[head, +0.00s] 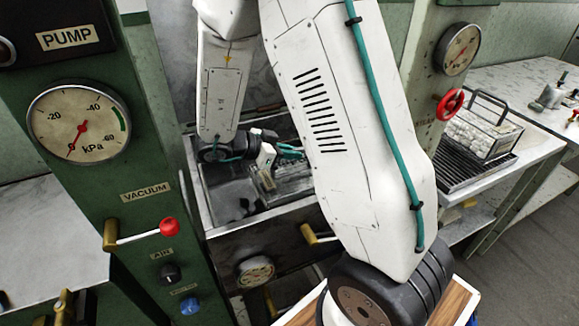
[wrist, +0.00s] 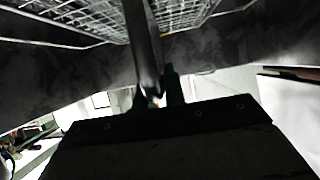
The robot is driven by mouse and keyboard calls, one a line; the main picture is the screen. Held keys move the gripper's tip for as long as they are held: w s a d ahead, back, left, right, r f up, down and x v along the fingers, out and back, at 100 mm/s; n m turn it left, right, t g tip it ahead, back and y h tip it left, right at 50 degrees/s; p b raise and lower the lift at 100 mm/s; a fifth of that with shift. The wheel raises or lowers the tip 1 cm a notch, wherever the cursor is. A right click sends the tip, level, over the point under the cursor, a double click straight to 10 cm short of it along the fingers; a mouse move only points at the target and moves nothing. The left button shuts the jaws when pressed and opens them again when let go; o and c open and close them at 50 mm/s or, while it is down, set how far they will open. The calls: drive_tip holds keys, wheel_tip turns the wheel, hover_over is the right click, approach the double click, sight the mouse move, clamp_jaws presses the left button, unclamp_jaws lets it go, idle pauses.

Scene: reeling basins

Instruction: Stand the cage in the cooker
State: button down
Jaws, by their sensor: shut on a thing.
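My gripper (head: 266,168) is inside the metal-walled basin (head: 237,221) behind the green pump column in the head view. A wire-mesh cage (head: 292,183) shows beside it there, partly behind my arm. In the wrist view the mesh cage (wrist: 80,14) fills the top edge, and my gripper (wrist: 158,88) is shut on a dark bar that runs up towards it, seemingly its handle. The basin looks like the cooker, but no label shows. Whether the cage touches the basin floor cannot be told.
Another wire cage (head: 484,130) full of white pieces, with a dark handle, stands on a ribbed drain rack (head: 468,170) at the right. The pump column (head: 125,170) carries a vacuum gauge and a red-knobbed lever (head: 140,235). A red valve wheel (head: 450,106) sits on the right column.

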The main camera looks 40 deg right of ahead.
sight(290, 172)
drive_tip(key=shift+f, duration=2)
drive_tip(key=c, duration=1.5)
unclamp_jaws()
drive_tip(key=shift+f, duration=0.1)
drive_tip(key=v, duration=0.7)
drive_tip(key=shift+a+r, duration=0.15)
drive_tip(key=shift+r, duration=0.1)
